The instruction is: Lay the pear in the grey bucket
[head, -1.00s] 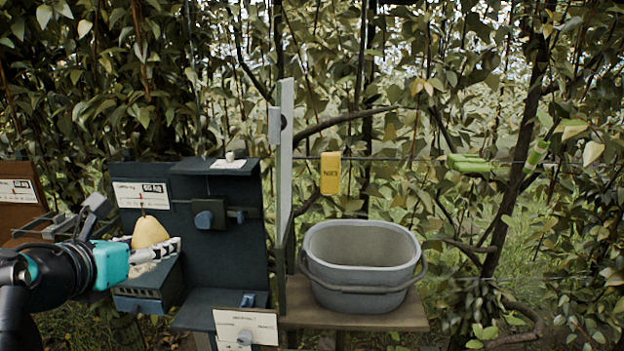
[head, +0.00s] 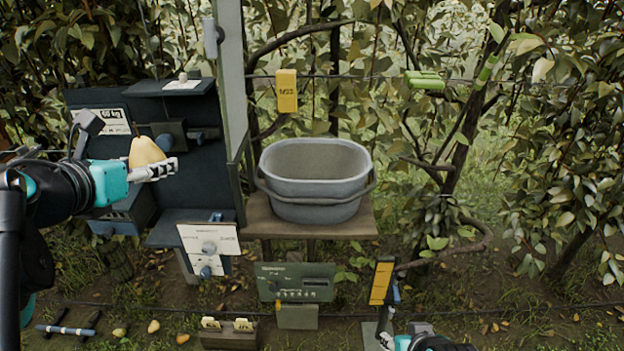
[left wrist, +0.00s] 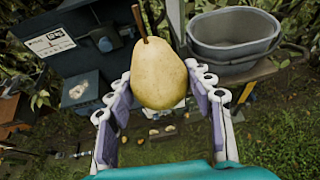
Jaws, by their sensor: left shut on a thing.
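The yellow pear (head: 146,152) is held in my left gripper (head: 150,172), in front of the dark weighing stand. In the left wrist view the pear (left wrist: 159,75) sits upright, stem up, between the two fingers. The grey bucket (head: 312,186) stands on a wooden shelf to the right of the pear, its handle lowered at the front. The bucket also shows in the left wrist view (left wrist: 235,49) at the upper right. Its visible inside looks empty. My right gripper (head: 392,342) shows only in part at the bottom edge; its jaw state is unclear.
The dark weighing stand (head: 200,150) and a grey upright post (head: 231,90) stand between pear and bucket. A green box with dials (head: 296,282) is below the shelf (head: 350,224). A yellow tag (head: 287,91) hangs on a wire behind. Pears lie on the ground.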

